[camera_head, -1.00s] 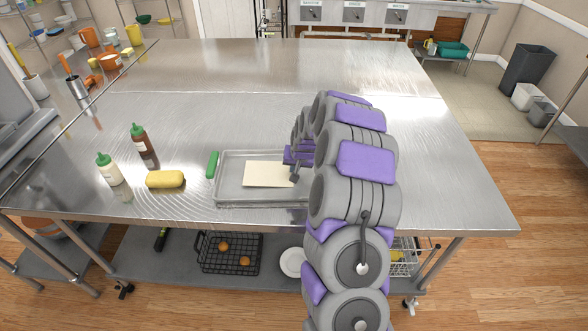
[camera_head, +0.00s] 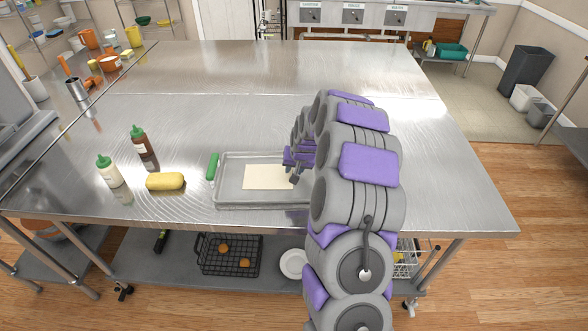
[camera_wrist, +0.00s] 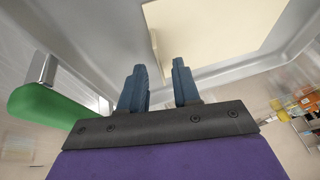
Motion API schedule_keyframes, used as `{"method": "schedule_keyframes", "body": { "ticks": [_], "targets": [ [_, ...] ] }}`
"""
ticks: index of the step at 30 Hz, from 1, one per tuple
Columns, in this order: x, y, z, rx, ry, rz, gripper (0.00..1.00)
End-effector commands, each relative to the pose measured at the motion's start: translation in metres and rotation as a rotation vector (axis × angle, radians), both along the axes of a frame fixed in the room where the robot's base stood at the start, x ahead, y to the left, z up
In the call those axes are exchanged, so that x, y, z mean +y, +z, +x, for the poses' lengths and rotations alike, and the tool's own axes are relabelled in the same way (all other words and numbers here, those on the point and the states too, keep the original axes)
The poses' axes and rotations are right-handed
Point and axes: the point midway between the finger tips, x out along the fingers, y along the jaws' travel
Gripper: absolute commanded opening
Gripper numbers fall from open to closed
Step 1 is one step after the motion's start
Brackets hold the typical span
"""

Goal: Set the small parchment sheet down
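The small parchment sheet (camera_head: 263,177) is a pale cream rectangle. It appears to lie flat in the shallow metal tray (camera_head: 232,202) on the steel table. My gripper (camera_head: 294,179) is at the sheet's right end, and my arm covers the tray's right part. In the wrist view my gripper's two blue fingers (camera_wrist: 160,85) are spread apart with a gap between them and nothing clearly held. The sheet (camera_wrist: 215,30) lies beyond the fingertips there, inside the tray (camera_wrist: 225,72). I cannot tell whether a finger touches the sheet.
A green-handled object (camera_head: 212,166) rests by the tray's left edge. A wire basket (camera_head: 229,254) sits on the lower shelf.

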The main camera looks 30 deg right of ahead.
Motion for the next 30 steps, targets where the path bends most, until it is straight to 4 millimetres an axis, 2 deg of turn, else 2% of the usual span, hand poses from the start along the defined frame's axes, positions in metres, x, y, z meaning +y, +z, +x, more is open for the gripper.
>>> {"method": "schedule_keyframes", "body": {
  "ticks": [9,15,23,26,29,30],
  "targets": [
    [0.001,0.056,-0.023,-0.004,-0.001,-0.001,0.32],
    [0.003,0.087,-0.037,-0.003,-0.001,0.0,0.32],
    [0.006,0.097,-0.043,0.001,0.003,0.001,0.32],
    [0.021,0.103,-0.049,0.014,0.028,0.006,0.32],
    [0.053,0.119,-0.064,0.045,0.086,0.011,0.32],
    [0.069,0.126,-0.073,0.061,0.115,0.012,0.32]
  ]
}}
